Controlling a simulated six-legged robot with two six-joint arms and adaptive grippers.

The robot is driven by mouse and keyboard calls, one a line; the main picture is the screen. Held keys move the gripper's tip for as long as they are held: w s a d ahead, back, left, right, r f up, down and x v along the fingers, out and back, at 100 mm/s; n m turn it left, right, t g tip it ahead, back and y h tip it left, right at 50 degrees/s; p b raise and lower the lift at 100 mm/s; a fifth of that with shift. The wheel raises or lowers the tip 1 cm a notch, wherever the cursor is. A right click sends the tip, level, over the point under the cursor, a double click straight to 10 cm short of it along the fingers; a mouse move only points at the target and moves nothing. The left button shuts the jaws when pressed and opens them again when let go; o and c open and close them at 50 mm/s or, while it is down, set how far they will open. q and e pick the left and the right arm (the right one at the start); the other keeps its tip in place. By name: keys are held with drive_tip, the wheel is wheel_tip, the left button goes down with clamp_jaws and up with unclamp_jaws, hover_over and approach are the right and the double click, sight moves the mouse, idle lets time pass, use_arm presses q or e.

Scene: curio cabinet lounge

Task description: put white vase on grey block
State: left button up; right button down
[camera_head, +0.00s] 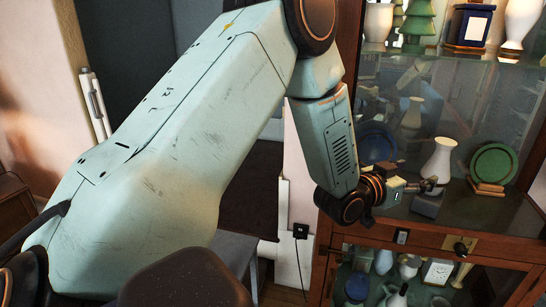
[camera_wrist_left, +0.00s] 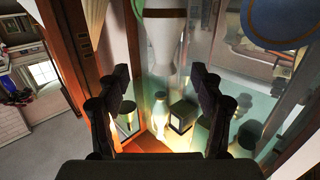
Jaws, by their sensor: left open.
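The white vase (camera_head: 440,160) stands upright on the cabinet's middle shelf in the head view. The grey block (camera_head: 427,205) sits at its foot, towards the front; I cannot tell whether the vase rests on it or just behind it. My left gripper (camera_head: 428,186) is at the vase's lower left side, small and partly hidden. In the left wrist view its two fingers (camera_wrist_left: 163,105) are spread apart with nothing between them, and a white vase shape (camera_wrist_left: 166,42) shows beyond them at the top. My right gripper is not in view.
A green plate (camera_head: 494,163) on a wooden stand is right of the vase, and a blue plate (camera_head: 377,143) is to its left. The wooden cabinet frame (camera_head: 325,240) borders the opening. Glass shelves above and below hold vases and a clock (camera_head: 437,271).

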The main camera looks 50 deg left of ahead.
use_arm(q)
drive_tip(key=s+d+f+n+g+y, duration=0.1)
drive_tip(key=s+f+g, duration=0.3)
drive_tip(key=s+f, duration=0.65)
drive_tip(key=s+d+f+n+g, duration=0.1)
drive_tip(key=s+f+g, duration=0.45)
drive_tip(key=f, duration=0.75)
drive_tip(key=s+f+g+y, duration=0.1)
drive_tip(key=s+f+g, duration=0.2)
drive_tip(key=s, duration=1.1)
drive_tip(key=s+a+f+g+y, duration=0.1)
drive_tip(key=s+f+g, duration=0.3)
drive_tip(key=s, duration=1)
drive_tip(key=shift+s+f, duration=0.35)
drive_tip(key=shift+f, duration=0.5)
